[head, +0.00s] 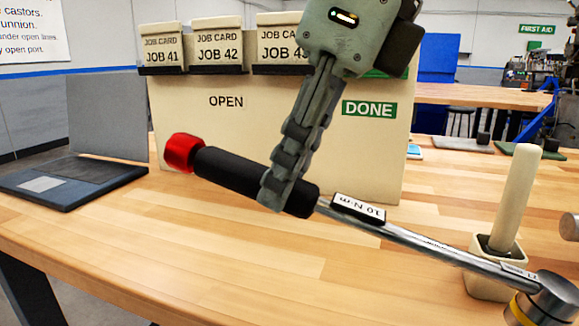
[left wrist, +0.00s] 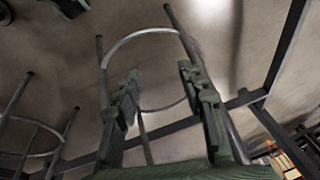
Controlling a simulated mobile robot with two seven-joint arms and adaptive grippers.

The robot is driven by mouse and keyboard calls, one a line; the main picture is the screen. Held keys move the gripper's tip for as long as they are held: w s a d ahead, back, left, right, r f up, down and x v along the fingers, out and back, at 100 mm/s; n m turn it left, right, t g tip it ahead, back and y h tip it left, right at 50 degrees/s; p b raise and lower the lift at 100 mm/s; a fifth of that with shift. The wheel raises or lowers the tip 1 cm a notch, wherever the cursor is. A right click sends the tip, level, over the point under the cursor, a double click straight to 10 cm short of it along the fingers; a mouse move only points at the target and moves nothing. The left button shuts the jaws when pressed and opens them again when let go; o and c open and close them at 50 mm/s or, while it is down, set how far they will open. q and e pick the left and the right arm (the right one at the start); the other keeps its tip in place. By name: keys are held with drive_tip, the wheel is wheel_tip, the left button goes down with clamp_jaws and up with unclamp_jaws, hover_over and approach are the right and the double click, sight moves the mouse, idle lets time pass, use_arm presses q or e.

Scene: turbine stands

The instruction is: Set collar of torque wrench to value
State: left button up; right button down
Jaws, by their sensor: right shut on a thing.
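The torque wrench (head: 240,172) has a black grip, a red collar (head: 183,153) at its left end and a steel shaft running to the lower right. A small label reading 10 N·m (head: 358,210) sits upside down on the shaft, and the ratchet head (head: 552,298) is cut by the picture's lower right corner. My right gripper (head: 283,186) comes down from above and is shut on the black grip. The wrench is tilted, with the collar end higher in the picture. My left gripper (left wrist: 163,100) shows only in the left wrist view, open and empty, apart from the wrench.
A cream board (head: 225,130) with OPEN and DONE labels holds several job cards behind the wrench. A cream holder (head: 488,285) with an upright handle stands at right. The front of the wooden bench (head: 160,260) is clear. Metal stool frames (left wrist: 150,32) show around my left gripper.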

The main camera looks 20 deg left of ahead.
drive_tip(key=shift+r, duration=0.15)
wheel_tip(320, 180, up, 5)
drive_tip(key=p, duration=0.3)
drive_tip(key=shift+r+p, duration=0.1)
drive_tip(key=shift+p, duration=0.3)
wheel_tip(320, 180, up, 2)
drive_tip(key=shift+r+p, duration=0.1)
drive_tip(key=shift+p, duration=0.55)
drive_tip(key=shift+r, duration=2.25)
